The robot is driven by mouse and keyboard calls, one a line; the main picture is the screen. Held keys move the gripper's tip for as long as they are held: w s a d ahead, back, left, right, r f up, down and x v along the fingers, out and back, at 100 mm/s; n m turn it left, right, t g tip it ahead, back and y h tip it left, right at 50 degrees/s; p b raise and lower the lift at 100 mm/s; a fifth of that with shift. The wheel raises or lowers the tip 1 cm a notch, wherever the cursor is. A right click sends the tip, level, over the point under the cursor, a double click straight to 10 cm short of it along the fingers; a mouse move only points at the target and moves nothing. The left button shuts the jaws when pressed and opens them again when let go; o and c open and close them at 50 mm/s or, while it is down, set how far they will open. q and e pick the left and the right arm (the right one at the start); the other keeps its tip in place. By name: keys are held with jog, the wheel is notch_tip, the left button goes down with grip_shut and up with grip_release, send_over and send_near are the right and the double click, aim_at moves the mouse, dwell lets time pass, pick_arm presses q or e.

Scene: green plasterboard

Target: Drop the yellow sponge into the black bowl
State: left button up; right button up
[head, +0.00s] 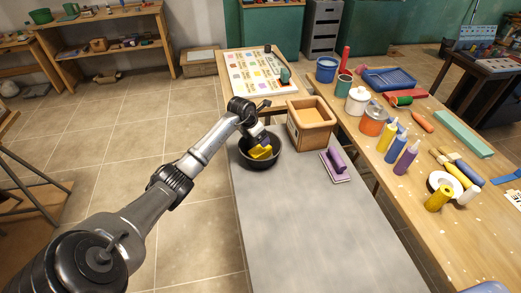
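The black bowl (262,165) stands on the grey table, near its far left edge. The yellow sponge (261,153) shows within the outline of the bowl's opening, slightly tilted. My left gripper (260,142) points down over the bowl, with its fingertips at the top of the sponge. The fingers are small and dark here, so I cannot tell whether they grip the sponge or are apart from it. Whether the sponge touches the bowl's bottom is hidden. My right gripper is not in view.
A wooden box (311,124) stands just right of the bowl. A purple-handled float (336,165) lies to its right. The front of the grey table (315,235) is clear. A wooden bench (400,180) with paint bottles, cans and rollers runs along the right.

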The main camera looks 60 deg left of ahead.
pick_arm(q)
jog(key=p+v, duration=0.1)
jog(key=v, duration=1)
jog(key=shift+r, duration=0.25)
